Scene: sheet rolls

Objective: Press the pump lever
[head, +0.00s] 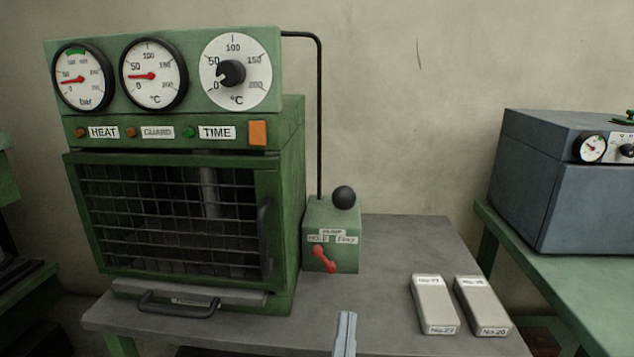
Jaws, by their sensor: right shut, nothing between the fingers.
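A small green pump box (345,260) stands on the grey table, right of the green press. A black ball knob (343,196) shows at its top; any rod under the knob is hidden. A red handle (322,259) on the box's front slants down to the right, below small labels, one of which seems to read PUMP. My right gripper (346,318) shows at the bottom edge as narrow grey fingers, shut and empty. In the picture it is below the box, apart from the knob and the red handle. My left gripper is not in view.
The green press (290,200) has dials, a closed mesh guard (170,215) and a low front handle (180,308). A black pipe (319,120) runs from it to the pump box. Two pale labelled blocks (435,304) (481,306) lie at right. The table (390,250) is clear between.

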